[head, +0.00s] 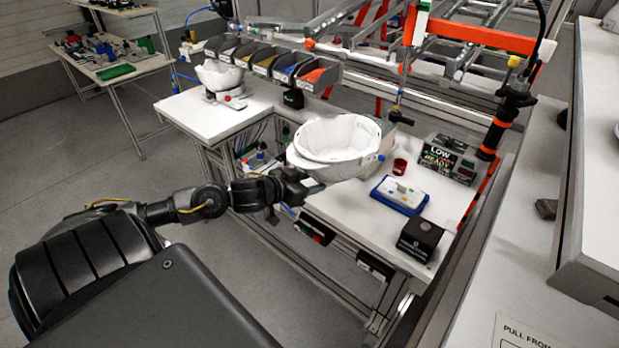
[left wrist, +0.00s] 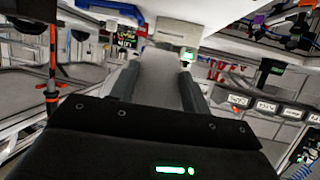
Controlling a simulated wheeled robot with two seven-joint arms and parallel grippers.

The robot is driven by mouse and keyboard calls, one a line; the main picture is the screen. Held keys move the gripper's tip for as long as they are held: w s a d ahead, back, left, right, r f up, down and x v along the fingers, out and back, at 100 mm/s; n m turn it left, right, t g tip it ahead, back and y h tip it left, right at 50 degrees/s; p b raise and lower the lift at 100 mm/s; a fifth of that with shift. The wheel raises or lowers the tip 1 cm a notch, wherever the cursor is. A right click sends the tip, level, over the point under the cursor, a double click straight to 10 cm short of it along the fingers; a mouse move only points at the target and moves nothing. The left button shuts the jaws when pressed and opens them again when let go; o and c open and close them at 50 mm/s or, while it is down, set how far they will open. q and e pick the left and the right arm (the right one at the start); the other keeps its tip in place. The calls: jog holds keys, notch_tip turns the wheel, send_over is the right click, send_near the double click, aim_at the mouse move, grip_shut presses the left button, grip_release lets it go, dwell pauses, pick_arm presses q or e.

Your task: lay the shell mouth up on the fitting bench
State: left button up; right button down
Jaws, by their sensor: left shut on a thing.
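A white helmet shell (head: 340,140) is mouth up, its open hollow facing upward, over the white fitting bench (head: 345,205) in the head view. My left gripper (head: 312,187) is shut on the near left edge of the shell. In the left wrist view a white part of the shell (left wrist: 158,80) lies between the two dark fingers of my left gripper (left wrist: 158,88). I cannot tell whether the shell's underside touches the bench. My right gripper is not in view.
A blue-edged tray (head: 400,195), a black box (head: 420,238), a red cup (head: 400,166) and a display box (head: 447,158) stand right of the shell. Small-parts bins (head: 270,62) hang behind. Another white shell (head: 220,75) sits on the bench at back left.

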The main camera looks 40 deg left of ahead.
pick_arm(q)
jog(key=shift+s+f+b, duration=0.1)
jog(key=shift+f+b, duration=1.55)
jog(key=shift+f, duration=2.6)
jog(key=o, duration=1.3)
jog(key=shift+s+f, duration=0.1)
